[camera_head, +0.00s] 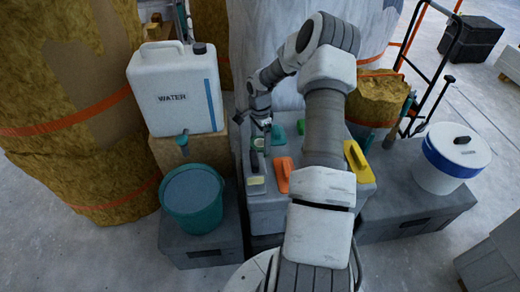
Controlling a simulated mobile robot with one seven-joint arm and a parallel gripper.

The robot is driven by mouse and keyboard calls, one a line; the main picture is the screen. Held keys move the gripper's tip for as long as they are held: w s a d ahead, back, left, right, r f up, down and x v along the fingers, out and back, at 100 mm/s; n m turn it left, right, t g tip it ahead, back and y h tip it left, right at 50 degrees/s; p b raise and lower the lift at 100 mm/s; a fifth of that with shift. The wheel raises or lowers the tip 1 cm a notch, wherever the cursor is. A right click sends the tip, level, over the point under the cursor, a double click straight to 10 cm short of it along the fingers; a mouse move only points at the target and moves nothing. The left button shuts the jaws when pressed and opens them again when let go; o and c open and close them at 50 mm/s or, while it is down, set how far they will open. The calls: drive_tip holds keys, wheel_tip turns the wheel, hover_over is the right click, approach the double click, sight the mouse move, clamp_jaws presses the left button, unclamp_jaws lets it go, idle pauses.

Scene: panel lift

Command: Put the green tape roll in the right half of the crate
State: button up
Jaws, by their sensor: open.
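My gripper (262,124) is open and points down over the left part of the grey worktop (268,200). A small green round thing (259,143), which looks like the green tape roll, is just below the fingertips. I cannot tell whether the fingers touch it. Another green thing (299,128) lies farther right, partly hidden by my arm. I cannot make out the crate or its halves clearly; my arm covers much of the worktop.
A water canister (178,95) and teal bucket (192,200) stand left. A white lidded bucket (452,160) stands right.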

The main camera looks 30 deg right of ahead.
wheel_tip(320, 180, down, 2)
drive_tip(key=shift+f, duration=0.15)
drive_tip(key=c, duration=1.5)
